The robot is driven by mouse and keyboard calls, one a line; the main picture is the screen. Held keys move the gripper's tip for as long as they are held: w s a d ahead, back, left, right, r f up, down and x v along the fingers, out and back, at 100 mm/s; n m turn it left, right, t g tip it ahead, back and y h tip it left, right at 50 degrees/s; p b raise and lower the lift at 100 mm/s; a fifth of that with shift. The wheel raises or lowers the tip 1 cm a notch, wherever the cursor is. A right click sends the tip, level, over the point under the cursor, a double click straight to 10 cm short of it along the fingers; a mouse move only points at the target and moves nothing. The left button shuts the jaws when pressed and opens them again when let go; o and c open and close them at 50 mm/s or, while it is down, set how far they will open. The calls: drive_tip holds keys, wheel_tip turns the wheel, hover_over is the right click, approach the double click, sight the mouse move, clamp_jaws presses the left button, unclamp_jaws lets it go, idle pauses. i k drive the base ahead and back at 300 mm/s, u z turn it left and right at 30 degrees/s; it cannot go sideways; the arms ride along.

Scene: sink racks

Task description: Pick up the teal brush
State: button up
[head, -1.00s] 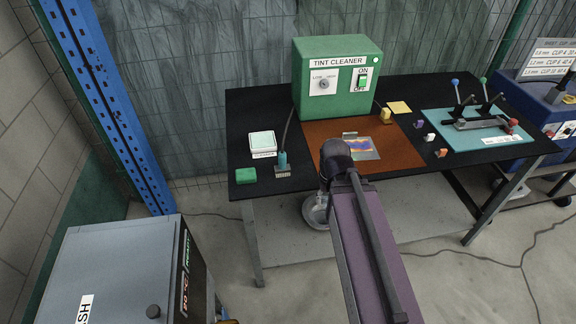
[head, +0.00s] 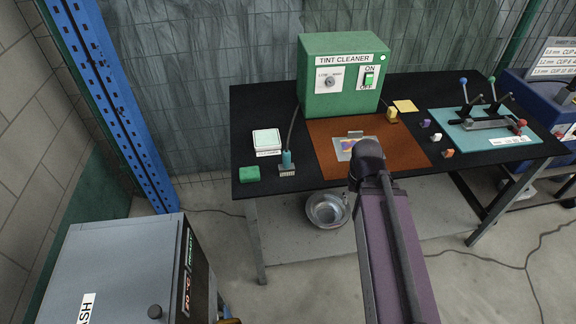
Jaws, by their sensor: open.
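The teal brush (head: 287,160) stands near the front left of the black table in the head view. Its short teal handle is up and its pale bristle block is down at the table top. A dark cord runs from its handle up toward the green tint cleaner box (head: 343,100). My purple arm reaches in from the lower right, and its dark joint overlaps the front of the brown mat, well right of the brush. My gripper is not visible.
A green block (head: 249,174) lies left of the brush, and a white square dish (head: 266,140) stands behind it. The brown mat (head: 413,150) holds a small picture plate (head: 345,146). A silver bowl (head: 327,210) is below the table. A grey cabinet (head: 120,270) stands front left.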

sight(287, 168)
drive_tip(key=z, duration=0.1)
drive_tip(key=k, duration=0.95)
drive_tip(key=u, duration=0.45)
drive_tip(key=i, duration=1)
